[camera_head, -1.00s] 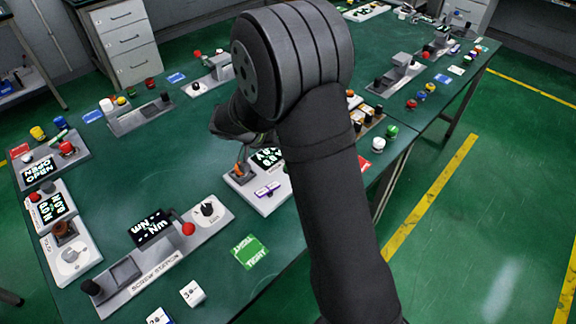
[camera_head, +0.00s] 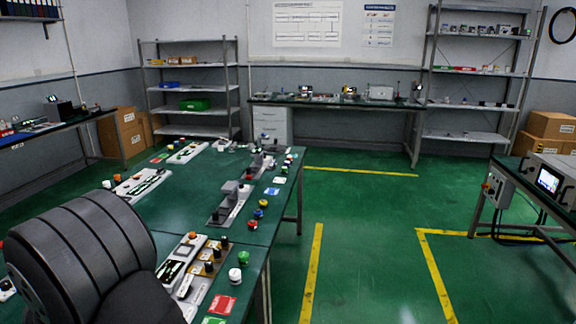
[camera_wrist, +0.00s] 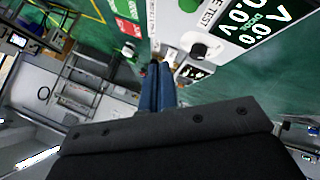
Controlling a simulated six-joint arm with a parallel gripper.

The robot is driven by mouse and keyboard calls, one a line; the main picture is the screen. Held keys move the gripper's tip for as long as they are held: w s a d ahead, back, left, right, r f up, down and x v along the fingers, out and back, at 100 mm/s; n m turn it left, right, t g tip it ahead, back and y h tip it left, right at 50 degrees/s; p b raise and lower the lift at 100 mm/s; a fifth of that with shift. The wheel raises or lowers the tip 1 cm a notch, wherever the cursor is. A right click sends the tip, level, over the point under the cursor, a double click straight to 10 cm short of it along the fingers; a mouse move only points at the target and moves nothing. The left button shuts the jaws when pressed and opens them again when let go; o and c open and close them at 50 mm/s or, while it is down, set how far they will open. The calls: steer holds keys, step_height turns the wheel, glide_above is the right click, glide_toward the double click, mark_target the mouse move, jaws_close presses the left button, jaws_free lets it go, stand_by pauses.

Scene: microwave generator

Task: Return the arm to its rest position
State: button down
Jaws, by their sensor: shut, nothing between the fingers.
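My gripper (camera_wrist: 160,68) shows in the wrist view, its two blue fingers together with nothing between them. In the head view only dark rounded links of my arm show at the lower left, and my gripper is out of that picture. The arm covers part of the near end of the green work table (camera_head: 190,210).
Several modules, knobs and coloured buttons stand on the table, including a white button (camera_head: 235,274) near its right edge. Open green floor (camera_head: 370,250) with yellow lines lies to the right. A bench with a lit screen (camera_head: 548,180) stands at far right; shelves (camera_head: 190,90) stand behind.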

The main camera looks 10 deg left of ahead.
step_height(320, 180, up, 3)
steer(key=shift+f, duration=0.2)
steer(key=shift+f, duration=0.1)
